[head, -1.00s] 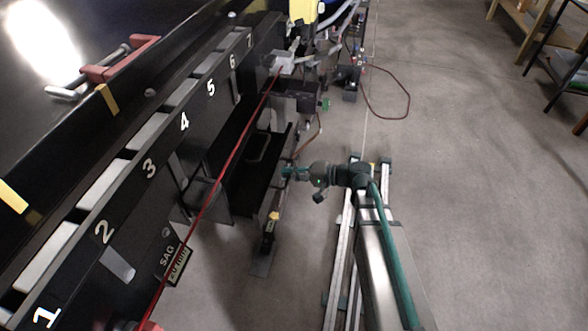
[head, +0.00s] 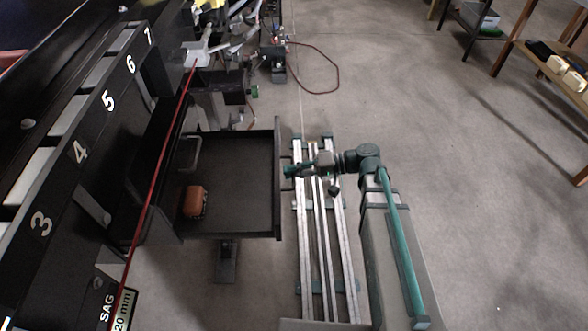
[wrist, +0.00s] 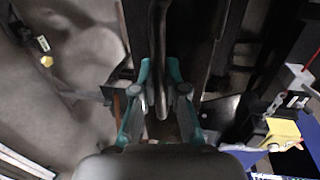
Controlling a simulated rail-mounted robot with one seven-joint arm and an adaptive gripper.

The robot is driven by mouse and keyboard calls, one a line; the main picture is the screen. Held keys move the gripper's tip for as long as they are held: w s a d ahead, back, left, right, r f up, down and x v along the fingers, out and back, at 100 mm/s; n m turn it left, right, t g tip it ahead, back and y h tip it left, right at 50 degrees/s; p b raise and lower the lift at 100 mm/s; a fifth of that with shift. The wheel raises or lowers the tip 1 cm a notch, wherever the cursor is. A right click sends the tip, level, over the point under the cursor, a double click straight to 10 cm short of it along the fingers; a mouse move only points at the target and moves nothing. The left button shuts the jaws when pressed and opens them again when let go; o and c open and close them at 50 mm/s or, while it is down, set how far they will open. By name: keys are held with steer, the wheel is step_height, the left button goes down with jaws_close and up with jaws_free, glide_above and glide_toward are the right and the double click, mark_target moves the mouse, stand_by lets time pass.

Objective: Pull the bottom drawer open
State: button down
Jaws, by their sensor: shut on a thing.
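The bottom drawer (head: 248,185) is a dark, open-topped tray. It stands pulled out from under the conveyor, toward my arm. My gripper (head: 288,170) is at the middle of the drawer's front panel and is shut on its handle. In the wrist view my gripper (wrist: 160,70) has its teal fingers on either side of the dark drawer handle (wrist: 160,45). The handle is mostly hidden by the fingers in the head view. An orange-brown item (head: 194,201) lies inside the drawer, toward its near left part.
Another bar handle (head: 187,140) shows on the conveyor side above the drawer. A red line (head: 160,165) runs along the numbered conveyor. Floor rails (head: 325,255) lie under my arm. The floor to the right is clear up to a wooden shelf (head: 530,60).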

steer(key=c, duration=1.2)
jaws_free()
steer(key=shift+d, duration=0.1)
steer(key=v, duration=1.1)
steer(key=shift+d, duration=0.4)
steer(key=shift+r, duration=0.1)
